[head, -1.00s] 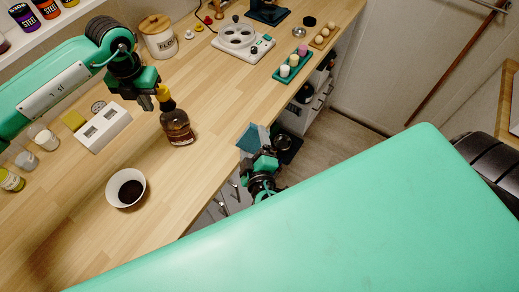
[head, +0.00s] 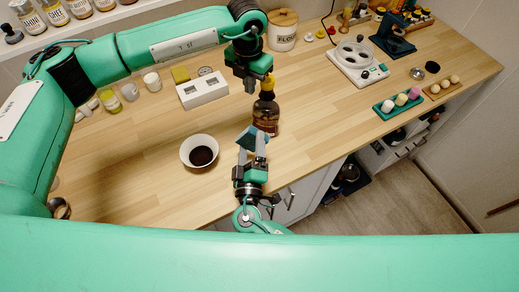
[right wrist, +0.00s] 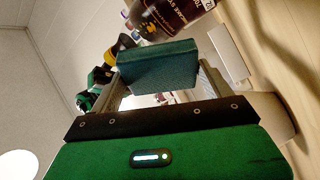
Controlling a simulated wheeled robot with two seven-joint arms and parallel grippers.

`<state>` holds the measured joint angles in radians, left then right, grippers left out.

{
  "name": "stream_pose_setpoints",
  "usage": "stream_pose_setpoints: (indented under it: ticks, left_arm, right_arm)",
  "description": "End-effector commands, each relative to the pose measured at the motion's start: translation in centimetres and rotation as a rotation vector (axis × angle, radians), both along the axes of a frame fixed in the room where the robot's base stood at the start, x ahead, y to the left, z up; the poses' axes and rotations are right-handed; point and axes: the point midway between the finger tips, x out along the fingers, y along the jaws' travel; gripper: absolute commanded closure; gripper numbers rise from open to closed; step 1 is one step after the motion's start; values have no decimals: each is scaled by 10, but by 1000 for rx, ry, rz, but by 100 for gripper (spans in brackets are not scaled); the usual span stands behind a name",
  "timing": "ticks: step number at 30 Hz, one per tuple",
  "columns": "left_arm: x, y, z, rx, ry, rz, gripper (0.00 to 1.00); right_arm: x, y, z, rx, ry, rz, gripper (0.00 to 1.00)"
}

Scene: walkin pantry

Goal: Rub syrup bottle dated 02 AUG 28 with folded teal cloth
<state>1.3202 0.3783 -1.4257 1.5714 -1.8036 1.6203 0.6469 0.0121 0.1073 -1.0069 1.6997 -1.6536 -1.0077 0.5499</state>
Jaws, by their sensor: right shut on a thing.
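The syrup bottle (head: 266,117) stands upright on the counter, dark amber with a yellow cap; its date is not readable here. In the right wrist view the bottle (right wrist: 165,16) shows its dark label at the top. My right gripper (head: 253,158) is shut on the folded teal cloth (right wrist: 158,66), which also shows in the head view (head: 250,138). The cloth is at the bottle's near left side; whether it touches cannot be told. My left gripper (head: 250,88) is at the bottle's cap; its finger opening is unclear.
A white bowl with dark liquid (head: 200,152) stands left of the cloth.

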Motion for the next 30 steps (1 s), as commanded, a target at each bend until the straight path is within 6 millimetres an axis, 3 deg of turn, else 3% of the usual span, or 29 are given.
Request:
stream_pose_setpoints:
  ticks: [13, 30]
  left_arm:
    - [0, 0, 0, 0, 0, 0, 100]
    - [0, 0, 0, 0, 0, 0, 100]
  right_arm:
    - [41, -12, 0, 0, 0, -1, 37]
    - [48, -13, 0, 1, 0, -1, 37]
